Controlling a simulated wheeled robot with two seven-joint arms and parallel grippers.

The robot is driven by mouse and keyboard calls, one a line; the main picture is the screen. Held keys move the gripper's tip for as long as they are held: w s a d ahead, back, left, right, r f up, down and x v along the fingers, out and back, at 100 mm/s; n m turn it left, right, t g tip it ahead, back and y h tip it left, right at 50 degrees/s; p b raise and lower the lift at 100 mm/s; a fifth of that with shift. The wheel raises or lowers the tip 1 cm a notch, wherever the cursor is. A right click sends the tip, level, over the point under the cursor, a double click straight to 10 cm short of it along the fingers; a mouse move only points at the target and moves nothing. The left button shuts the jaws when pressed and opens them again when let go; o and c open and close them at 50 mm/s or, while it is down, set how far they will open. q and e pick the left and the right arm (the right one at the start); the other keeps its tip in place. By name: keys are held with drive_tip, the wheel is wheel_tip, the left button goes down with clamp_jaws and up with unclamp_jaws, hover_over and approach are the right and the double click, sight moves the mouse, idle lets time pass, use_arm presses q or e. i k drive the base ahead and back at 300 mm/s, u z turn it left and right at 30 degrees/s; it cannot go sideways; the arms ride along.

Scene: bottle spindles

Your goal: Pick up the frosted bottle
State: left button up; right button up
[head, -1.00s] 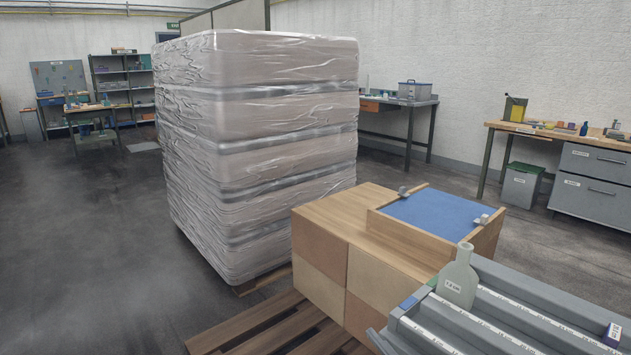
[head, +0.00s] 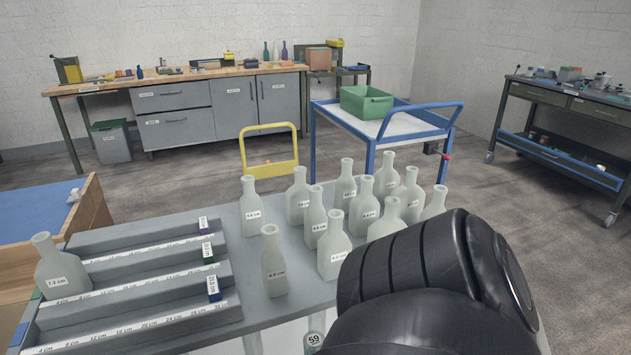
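Several pale, frosted-looking bottles stand upright in a group on the right of the grey table (head: 215,318). One bottle (head: 274,262), at the group's front left, stands a little apart. Others include a rear left bottle (head: 251,208), a front middle bottle (head: 334,247) and a tall rear bottle (head: 346,184). A black arm link of mine covers the lower right and part of the group. Neither gripper shows.
A blue cart (head: 400,125) with a green bin (head: 366,103) stands behind the table. A yellow frame (head: 270,150) is beside it. A wooden box (head: 95,205) with a blue top is at the left. Workbenches line the walls. Open floor lies between.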

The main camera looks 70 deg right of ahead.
sight(386, 179)
drive_tip(key=z, duration=2.35)
